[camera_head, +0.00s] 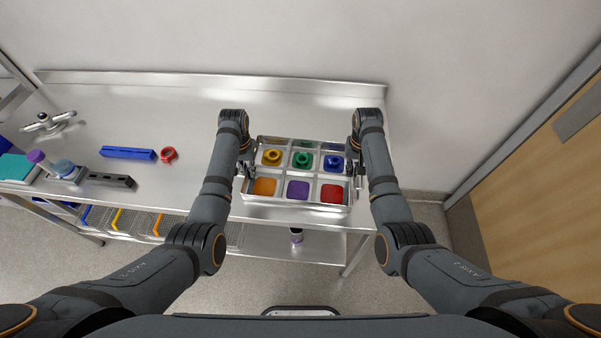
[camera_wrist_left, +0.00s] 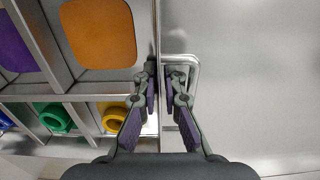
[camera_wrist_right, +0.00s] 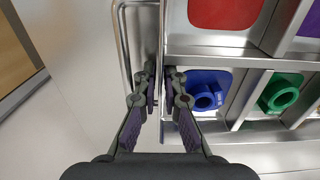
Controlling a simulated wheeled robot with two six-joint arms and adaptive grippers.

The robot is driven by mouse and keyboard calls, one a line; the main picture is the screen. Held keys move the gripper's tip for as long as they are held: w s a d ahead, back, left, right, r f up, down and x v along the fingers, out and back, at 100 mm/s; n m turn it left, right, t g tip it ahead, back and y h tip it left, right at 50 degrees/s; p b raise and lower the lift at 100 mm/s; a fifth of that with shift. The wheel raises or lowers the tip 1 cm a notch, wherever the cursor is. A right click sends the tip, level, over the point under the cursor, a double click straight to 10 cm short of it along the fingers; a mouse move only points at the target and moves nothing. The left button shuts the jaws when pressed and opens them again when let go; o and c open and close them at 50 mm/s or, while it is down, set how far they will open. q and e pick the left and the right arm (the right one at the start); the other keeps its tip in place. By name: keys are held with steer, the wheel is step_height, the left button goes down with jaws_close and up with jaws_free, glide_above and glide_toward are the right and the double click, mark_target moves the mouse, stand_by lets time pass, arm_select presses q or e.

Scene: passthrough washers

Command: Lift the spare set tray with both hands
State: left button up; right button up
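The front compartments show orange, purple and red floors. My left gripper (camera_wrist_left: 161,84) is at the tray's left side, narrowly open, one finger on each side of the side wall; the outer finger is within the wire handle (camera_wrist_left: 196,78). My right gripper (camera_wrist_right: 159,84) straddles the right wall likewise, beside its handle (camera_wrist_right: 122,50). Gaps show between the fingertips.
The steel bench (camera_head: 200,107) is clear behind the tray. To the left lie a blue bar (camera_head: 127,153), a red ring (camera_head: 169,155), a dark block (camera_head: 110,180) and a purple-topped item (camera_head: 37,157). A wooden door (camera_head: 550,180) is at the right.

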arm_select(q)
steer(key=shift+s+r, duration=0.1)
jaws_close()
arm_select(e)
steer(key=shift+s+r, duration=0.1)
jaws_close()
arm_select(q)
steer(key=shift+r, duration=0.15)
arm_select(e)
steer(key=shift+r, duration=0.15)
